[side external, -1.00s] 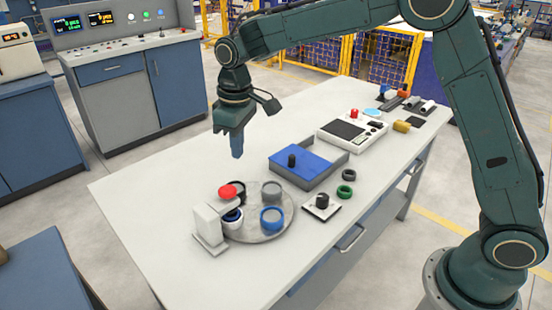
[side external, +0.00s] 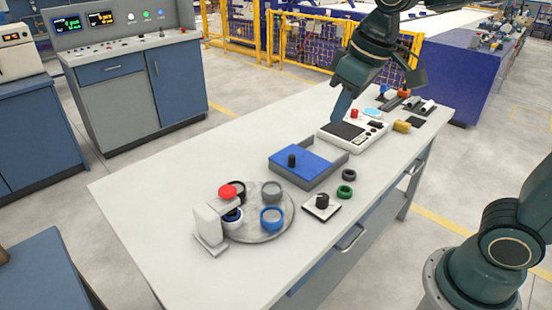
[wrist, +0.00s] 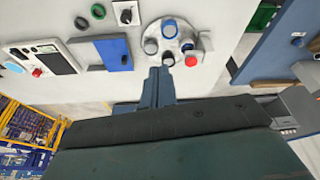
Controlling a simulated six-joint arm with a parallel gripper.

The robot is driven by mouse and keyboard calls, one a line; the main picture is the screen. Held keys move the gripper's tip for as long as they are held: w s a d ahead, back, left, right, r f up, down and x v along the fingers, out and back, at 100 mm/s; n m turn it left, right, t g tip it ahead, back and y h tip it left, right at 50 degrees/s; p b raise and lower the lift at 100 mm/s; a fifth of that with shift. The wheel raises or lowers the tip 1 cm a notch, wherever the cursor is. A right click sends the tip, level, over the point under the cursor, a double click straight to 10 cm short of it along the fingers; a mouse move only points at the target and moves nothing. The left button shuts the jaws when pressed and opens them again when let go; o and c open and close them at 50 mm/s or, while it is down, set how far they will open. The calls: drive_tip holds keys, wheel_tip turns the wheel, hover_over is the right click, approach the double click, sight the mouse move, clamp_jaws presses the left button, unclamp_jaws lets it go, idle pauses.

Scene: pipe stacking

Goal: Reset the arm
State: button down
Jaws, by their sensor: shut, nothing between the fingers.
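My gripper (side external: 341,106) is in the air over the far part of the table, in front of the white control box (side external: 352,133) in the side view. Its fingers are shut and empty. In the wrist view the shut gripper (wrist: 160,75) points toward the round grey plate (wrist: 187,31), with table surface below it.
A blue-lidded tray (side external: 308,165) with a black knob sits mid-table. A black knob on a white base (side external: 322,205), a green ring (side external: 345,191) and a black ring (side external: 349,174) lie near the right edge. Small coloured parts lie at the far end. The table's left side is clear.

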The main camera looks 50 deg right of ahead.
drive_tip(key=s+d+f+m+t, duration=0.1)
drive_tip(key=s, duration=0.5)
drive_tip(key=s+d+f+m+t, duration=0.1)
drive_tip(key=s+d+f, duration=0.1)
drive_tip(key=s, duration=0.5)
drive_tip(key=shift+s+d, duration=0.2)
drive_tip(key=shift+s, duration=0.1)
idle(0.4)
